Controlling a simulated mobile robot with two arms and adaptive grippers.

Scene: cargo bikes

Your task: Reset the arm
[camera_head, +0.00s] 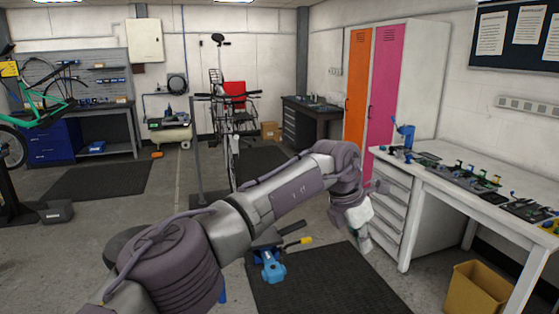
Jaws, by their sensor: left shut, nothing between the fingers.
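My left arm reaches in from the bottom left across the middle of the view. Its left gripper (366,244) points down in front of the white workbench's drawers, above the dark floor mat (320,285). It is shut and empty, with nothing visible between the small fingers. My right gripper is not in view. A blue tool-like thing (272,269) with a yellow part shows low in the middle, below my arm, partly hidden by it.
A white workbench (420,185) with tools stands close on the right, with a yellow bin (476,292) below it. Orange (357,85) and pink (384,85) lockers stand behind. A bicycle (232,110) is at the back. Floor at the left is fairly open.

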